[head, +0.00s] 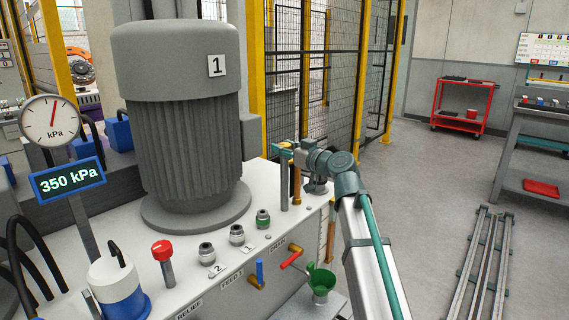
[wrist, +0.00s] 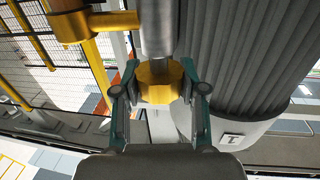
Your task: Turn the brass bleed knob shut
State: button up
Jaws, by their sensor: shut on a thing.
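The brass bleed knob (wrist: 160,82) is a faceted yellow piece at the end of a grey post (wrist: 157,30) in the wrist view. My gripper (wrist: 160,78) has one finger on each side of it and is shut on it. In the head view my gripper (head: 284,150) is at the top of the grey post (head: 283,190), at the far right corner of the machine top. The fingers hide the knob there. How far the knob is turned cannot be told.
A large grey motor (head: 178,130) marked 1 stands left of my gripper. A copper-coloured pipe (head: 297,185) is close beside the post. A display (head: 68,180) reads 350 kPa. A red-handled valve (head: 292,257) and green funnel (head: 321,280) are at the front.

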jog(key=n+g+y+b, duration=0.1)
jog(key=b, duration=0.1)
jog(key=n+g+y+b, duration=0.1)
jog(key=g+b, duration=0.1)
jog(key=shift+w+f, duration=0.2)
jog(key=shift+w, duration=0.05)
jog(key=n+g+y+b, duration=0.1)
jog(key=n+g+b, duration=0.1)
jog(key=shift+r+g+y, duration=0.1)
jog(key=shift+g+y, duration=0.2)
jog(key=n+g, duration=0.1)
jog(key=g, duration=0.1)
jog(key=n+g+y+b, duration=0.1)
jog(key=n+g, duration=0.1)
jog(key=g, duration=0.1)
jog(key=shift+r+n, duration=0.2)
jog(key=shift+n, duration=0.1)
jog(key=shift+s+n+g, duration=0.15)
jog(key=shift+n+g, duration=1.35)
jog(key=shift+g, duration=0.9)
jog(key=shift+s+f, duration=0.1)
jog(key=o, duration=1.2)
jog(key=shift+c, duration=0.2)
jog(key=w+d, duration=0.2)
jog(key=d, duration=0.9)
jog(key=shift+d, duration=0.4)
